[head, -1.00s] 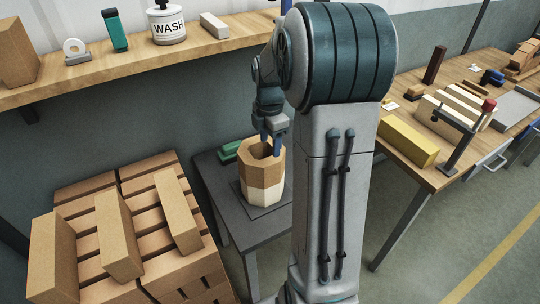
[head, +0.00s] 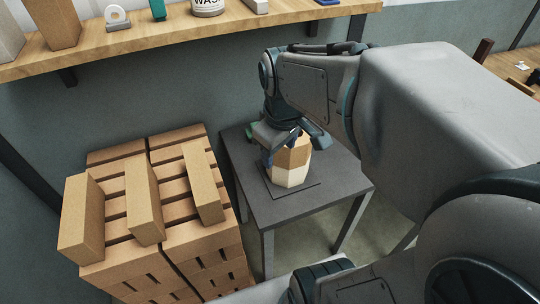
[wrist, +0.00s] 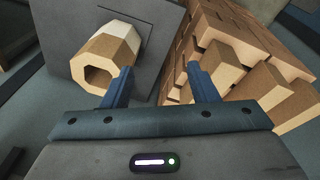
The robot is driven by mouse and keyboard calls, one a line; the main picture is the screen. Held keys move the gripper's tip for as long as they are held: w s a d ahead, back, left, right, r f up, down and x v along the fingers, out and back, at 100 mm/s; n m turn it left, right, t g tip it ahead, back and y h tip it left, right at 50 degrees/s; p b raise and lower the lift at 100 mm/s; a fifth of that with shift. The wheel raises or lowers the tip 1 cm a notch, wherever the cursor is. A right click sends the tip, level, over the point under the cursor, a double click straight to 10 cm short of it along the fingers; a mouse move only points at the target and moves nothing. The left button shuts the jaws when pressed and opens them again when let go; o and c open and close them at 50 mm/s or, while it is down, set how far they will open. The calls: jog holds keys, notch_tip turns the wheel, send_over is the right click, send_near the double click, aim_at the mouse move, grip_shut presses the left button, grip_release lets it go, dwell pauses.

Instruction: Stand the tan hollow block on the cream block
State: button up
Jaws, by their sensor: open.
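The tan hollow block (head: 293,153) stands upright on the cream block (head: 290,176), and the two look lined up. In the wrist view the tan hollow block (wrist: 98,66) shows its open end, with the cream block (wrist: 121,38) beyond it. My gripper (head: 293,149) is open at the top of the stack and hides part of the tan block's rim. In the wrist view nothing lies between the fingers of my gripper (wrist: 161,77); the stack is to the left of the left finger. I cannot tell whether that finger touches the tan block.
The stack stands on a dark plate (head: 312,190) on a small grey table (head: 262,211). A pile of tan bricks (head: 165,205) stands to the left, with loose bricks on top. A wooden shelf (head: 150,42) with several items runs along the wall above.

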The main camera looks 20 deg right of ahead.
jog(key=s+a+f+m, duration=0.1)
jog(key=s+a+m, duration=0.1)
jog(key=s+m, duration=0.3)
jog(key=shift+s+a+f+t, duration=0.2)
jog(key=shift+s+a+t, duration=0.1)
jog(key=shift+t, duration=0.1)
dwell(0.9)
